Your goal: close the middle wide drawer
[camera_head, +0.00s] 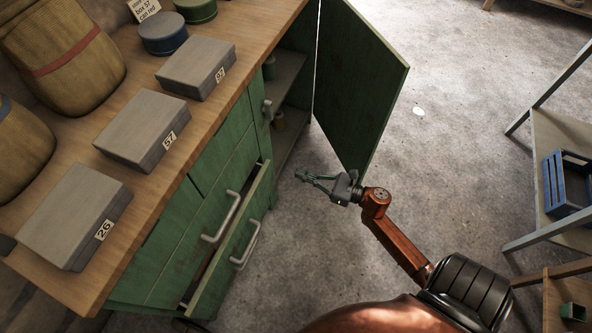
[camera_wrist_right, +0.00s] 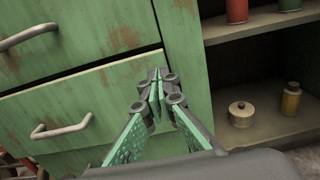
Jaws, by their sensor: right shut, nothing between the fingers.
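The middle wide drawer (camera_head: 233,256) is in the green cabinet's front and stands partly pulled out, with a dark gap along its top. Its metal handle (camera_head: 245,246) faces outward. In the wrist view its front (camera_wrist_right: 110,90) and handle (camera_wrist_right: 62,128) fill the lower left. Above it a drawer with its own handle (camera_head: 222,218) sits flush. My right gripper (camera_head: 303,175) is shut and empty, off the drawer's far right end in the head view. In the wrist view its fingertips (camera_wrist_right: 158,85) appear before the drawer's right edge; contact cannot be told. My left gripper is out of view.
A green cabinet door (camera_head: 362,75) stands wide open beyond my right gripper, beside shelves (camera_head: 287,85) with small containers. Grey boxes (camera_head: 145,130) and sacks stand on the wooden top. Floor to the right is clear up to a rack with a blue crate (camera_head: 563,185).

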